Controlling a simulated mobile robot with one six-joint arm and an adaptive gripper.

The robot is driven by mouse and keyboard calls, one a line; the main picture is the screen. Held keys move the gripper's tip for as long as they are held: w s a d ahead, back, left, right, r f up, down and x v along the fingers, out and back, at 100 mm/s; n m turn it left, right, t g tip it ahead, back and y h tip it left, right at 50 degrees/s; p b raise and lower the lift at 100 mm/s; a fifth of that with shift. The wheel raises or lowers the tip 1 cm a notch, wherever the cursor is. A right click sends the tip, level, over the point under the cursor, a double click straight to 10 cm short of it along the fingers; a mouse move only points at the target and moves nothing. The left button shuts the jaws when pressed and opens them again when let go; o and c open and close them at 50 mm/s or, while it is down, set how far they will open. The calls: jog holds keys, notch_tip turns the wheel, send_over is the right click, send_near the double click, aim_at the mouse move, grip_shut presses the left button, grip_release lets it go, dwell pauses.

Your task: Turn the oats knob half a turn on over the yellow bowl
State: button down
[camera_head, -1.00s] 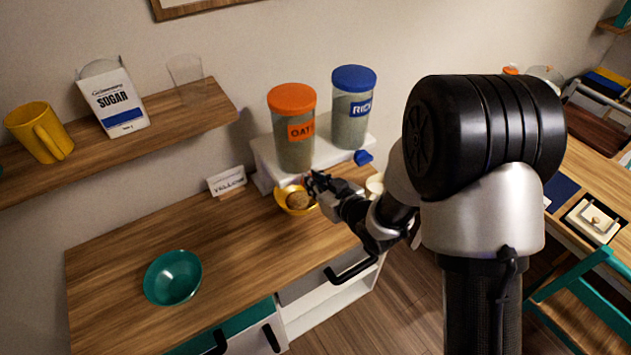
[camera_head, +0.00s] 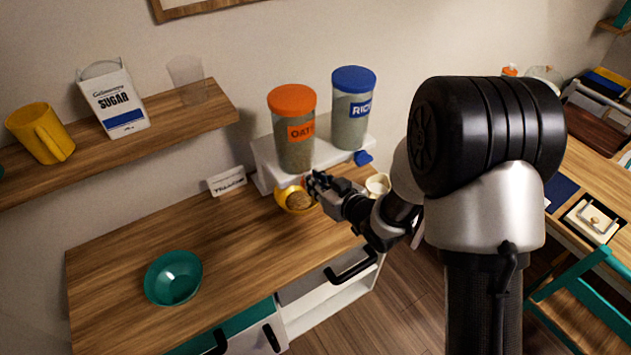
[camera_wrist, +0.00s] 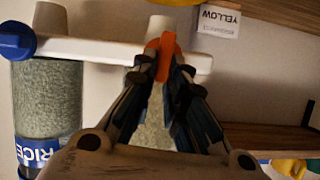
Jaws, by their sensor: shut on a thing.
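The oats dispenser (camera_head: 294,151), a clear canister with an orange lid and label, stands on a white stand. My gripper (camera_head: 314,181) is at the front of the stand below it. In the wrist view my gripper (camera_wrist: 166,75) is shut on the orange oats knob (camera_wrist: 166,54), which stands between the fingertips. The yellow bowl (camera_head: 283,200) sits on the counter just under my gripper, with a brownish heap of oats (camera_head: 299,200) in it. In the wrist view only a yellow edge of the bowl (camera_wrist: 174,2) shows.
The rice dispenser (camera_head: 351,122) with its blue knob (camera_head: 363,158) stands to the right. A "YELLOW" card (camera_head: 227,181) stands left of the bowl. A cream cup (camera_head: 378,184) is beside my arm. A teal bowl (camera_head: 174,278) sits front left; the counter between is clear.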

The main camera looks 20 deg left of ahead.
jog(key=shift+w+d+m+g+y+p, duration=0.3)
jog(key=shift+m+g+y+p, duration=0.3)
jog(key=shift+m, duration=0.4)
jog(key=shift+w+d+f+m+g+y+p, duration=0.15)
jog(key=shift+w+f+m+g+y+p, duration=0.3)
jog(key=shift+m, duration=0.7)
jog(key=shift+s+d+f+m+g+y+p, duration=0.1)
jog(key=shift+d+f+m+y+p, duration=0.1)
jog(key=shift+m+y, duration=0.75)
jog(key=shift+w+d+f+m+g+y+p, duration=0.1)
jog(key=shift+w+f+m+g+y+p, duration=0.2)
jog(key=shift+m, duration=1.1)
jog(key=shift+s, duration=0.1)
jog(key=shift+f+m+y+b, duration=0.2)
jog(key=shift+m+y, duration=0.15)
jog(key=shift+m, duration=0.4)
jog(key=shift+f+m+y+b, duration=0.2)
jog(key=shift+m+y, duration=0.15)
jog(key=shift+m, duration=0.4)
jog(key=c, duration=1.6)
grip_release()
jog(key=shift+r, duration=0.1)
jog(key=shift+o, duration=0.2)
jog(key=shift+d, duration=0.1)
